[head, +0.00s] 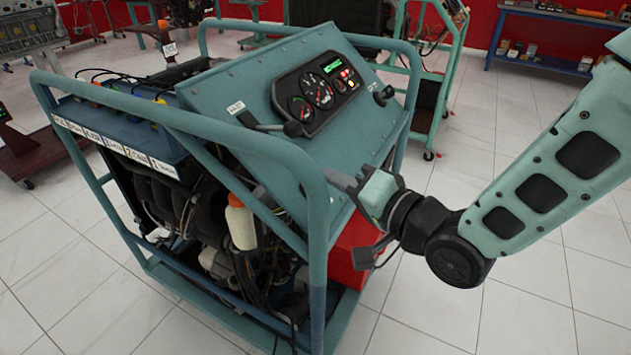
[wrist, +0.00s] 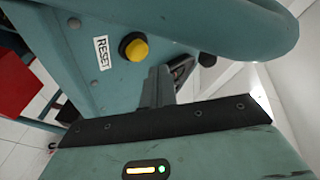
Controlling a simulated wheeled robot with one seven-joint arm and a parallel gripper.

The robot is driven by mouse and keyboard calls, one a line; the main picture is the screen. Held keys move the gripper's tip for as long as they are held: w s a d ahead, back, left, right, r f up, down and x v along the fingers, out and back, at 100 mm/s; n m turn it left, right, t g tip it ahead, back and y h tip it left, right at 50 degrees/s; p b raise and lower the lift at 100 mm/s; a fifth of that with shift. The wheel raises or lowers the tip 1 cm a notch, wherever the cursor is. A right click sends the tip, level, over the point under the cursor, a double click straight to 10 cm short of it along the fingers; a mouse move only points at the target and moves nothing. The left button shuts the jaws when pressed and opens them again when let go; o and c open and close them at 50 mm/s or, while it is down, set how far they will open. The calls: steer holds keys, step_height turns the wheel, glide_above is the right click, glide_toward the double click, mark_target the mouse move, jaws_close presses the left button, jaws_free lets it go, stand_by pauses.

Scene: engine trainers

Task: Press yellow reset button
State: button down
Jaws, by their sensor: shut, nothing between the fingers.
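The yellow reset button (wrist: 134,48) is round, in a black collar on the teal panel of the engine trainer, beside a white RESET label (wrist: 102,53) in the wrist view. It is hidden in the head view. My gripper (wrist: 160,72) is shut and empty, its fingertips just below and right of the button in the wrist picture. A gap shows between fingertips and button; I cannot tell the depth. In the head view my gripper (head: 345,183) is at the right side of the engine trainer (head: 232,90), close to its frame.
The trainer's thick teal tube frame (head: 318,240) stands close to my gripper, and a tube (wrist: 235,40) crosses the upper right of the wrist view. A red box (head: 352,252) sits low inside the frame. White floor (head: 500,310) is free at the right.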

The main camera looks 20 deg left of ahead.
steer(key=d+r+p, duration=0.1)
steer(key=d+r, duration=0.1)
steer(key=r, duration=0.1)
steer(key=shift+s+d+p, duration=0.15)
steer(key=shift+d+p, duration=0.2)
steer(key=shift+p, duration=0.05)
stand_by(0.5)
steer(key=s+d+r+n+g+h+p, duration=0.1)
steer(key=d+n+h+p, duration=0.1)
steer(key=d+h, duration=0.35)
steer(key=s+d+r+n+h+p, duration=0.1)
steer(key=s+d+r+h+p, duration=0.1)
steer(key=d+h+p, duration=0.3)
steer(key=s+d+r+n+g+h, duration=0.1)
steer(key=s+d+r+g+h, duration=0.1)
steer(key=s+d, duration=0.4)
steer(key=s+d+r+n+g+h+p, duration=0.1)
steer(key=s+d+r+n+g+h, duration=0.1)
steer(key=s+d, duration=0.5)
steer(key=shift+s+d+r+g+h, duration=0.15)
steer(key=shift+d+g+h, duration=0.2)
steer(key=shift+d+g, duration=0.65)
steer(key=shift+d+t, duration=0.2)
steer(key=shift+t, duration=0.1)
stand_by(1.1)
